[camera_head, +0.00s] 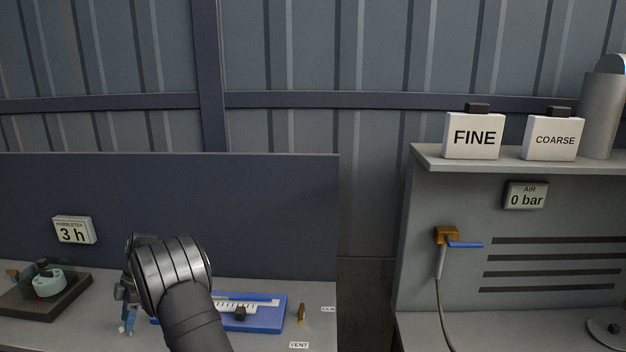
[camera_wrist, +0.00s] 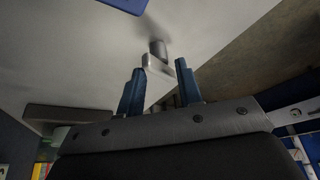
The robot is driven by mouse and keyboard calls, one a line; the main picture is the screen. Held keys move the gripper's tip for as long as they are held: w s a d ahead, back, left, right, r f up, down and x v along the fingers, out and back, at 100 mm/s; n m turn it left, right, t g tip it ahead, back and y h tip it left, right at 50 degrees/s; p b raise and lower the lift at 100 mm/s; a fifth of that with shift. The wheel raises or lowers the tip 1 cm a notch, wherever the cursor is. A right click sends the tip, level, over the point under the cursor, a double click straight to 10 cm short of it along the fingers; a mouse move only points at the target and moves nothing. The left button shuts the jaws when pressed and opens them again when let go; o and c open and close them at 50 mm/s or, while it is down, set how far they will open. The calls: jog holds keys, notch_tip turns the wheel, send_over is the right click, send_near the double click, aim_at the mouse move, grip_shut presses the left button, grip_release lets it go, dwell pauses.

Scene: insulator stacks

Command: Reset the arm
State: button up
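My arm reaches in at the lower left of the head view and hides part of the bench. My gripper (camera_head: 128,328) points down over the bench there, just left of a blue tray. In the wrist view my gripper (camera_wrist: 160,68) shows two blue fingers standing apart, so it is open. A small pale metal piece with a round end (camera_wrist: 158,56) shows between and beyond the fingertips. I cannot tell whether a finger touches it.
The blue tray (camera_head: 263,325) carries a scale and a blue rod. A small brass piece (camera_head: 302,313) stands right of it. A dark board with a pale green device (camera_head: 47,282) lies left. FINE (camera_head: 473,137) and COARSE (camera_head: 553,139) boxes stand on the right shelf. The AIR display (camera_head: 527,196) reads 0 bar.

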jog(key=shift+s+m+t+y, duration=0.1)
jog(key=shift+m+t+y, duration=0.25)
jog(key=shift+m, duration=0.75)
jog(key=o, duration=0.3)
jog(key=shift+d, duration=0.1)
jog(key=o, duration=1.2)
jog(key=d+r+n, duration=0.1)
jog(key=d+r, duration=0.1)
jog(key=w+d+r+n+t+h, duration=0.1)
jog(key=d+r, duration=0.1)
jog(key=d, duration=0.1)
jog(key=w+d+r+n+t, duration=0.1)
jog(key=d, duration=0.2)
jog(key=shift+d+r+t+h, duration=0.15)
jog(key=shift+r+t+h, duration=0.1)
jog(key=shift+r, duration=0.15)
jog(key=d+r+n+t+h, duration=0.15)
jog(key=d+r+n, duration=0.3)
jog(key=d, duration=0.45)
jog(key=d+r+n+t+h, duration=0.1)
jog(key=d+r+n+t, duration=0.3)
jog(key=d, duration=0.4)
jog(key=shift+g, duration=0.45)
jog(key=x, duration=0.8)
jog(key=shift+w+d+f, duration=0.15)
jog(key=shift+d, duration=0.25)
